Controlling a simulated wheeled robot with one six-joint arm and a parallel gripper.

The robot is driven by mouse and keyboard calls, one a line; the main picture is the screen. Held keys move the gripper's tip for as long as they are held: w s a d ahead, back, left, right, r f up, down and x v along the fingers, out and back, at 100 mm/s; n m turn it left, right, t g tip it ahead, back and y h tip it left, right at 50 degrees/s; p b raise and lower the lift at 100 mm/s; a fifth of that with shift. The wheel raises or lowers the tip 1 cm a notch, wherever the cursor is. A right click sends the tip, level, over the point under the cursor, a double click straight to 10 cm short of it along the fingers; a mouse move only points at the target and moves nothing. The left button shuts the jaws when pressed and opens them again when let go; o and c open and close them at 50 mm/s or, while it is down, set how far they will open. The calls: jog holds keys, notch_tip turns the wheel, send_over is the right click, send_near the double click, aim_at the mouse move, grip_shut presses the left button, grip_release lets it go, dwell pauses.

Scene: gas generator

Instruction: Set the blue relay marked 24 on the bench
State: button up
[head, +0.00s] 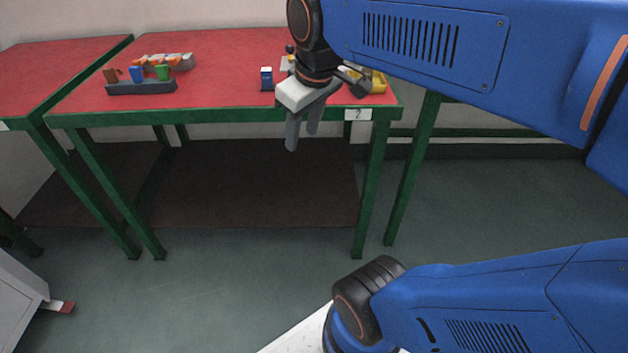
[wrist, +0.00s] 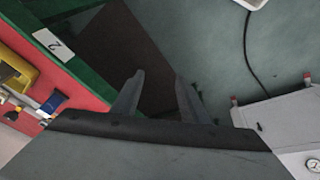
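A blue relay (head: 266,79) with a white top stands alone near the front edge of the red bench top (head: 215,85). Its marking is too small to read. A blue piece with a white part (wrist: 52,103) also shows on the bench at the left of the wrist view, likely the same relay. Another blue piece (head: 136,74) stands in a dark rack at the left of the bench. My gripper (head: 303,140) points down just in front of the bench edge, right of the lone relay. In the wrist view its fingers (wrist: 157,98) are apart with nothing between them.
The dark rack (head: 141,88) also holds a brown and a green piece. Orange and grey parts (head: 163,62) lie behind it. A yellow object (head: 377,82) is at the bench's right end, above the label 2 (head: 358,115). A grey cabinet (wrist: 285,130) stands on the floor.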

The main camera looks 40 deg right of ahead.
jog(key=s+a+f+m+t, duration=0.1)
jog(key=s+a+f+m, duration=0.1)
jog(key=s+f, duration=0.5)
jog(key=shift+f+m, duration=0.4)
jog(key=shift+f, duration=0.15)
dwell(0.7)
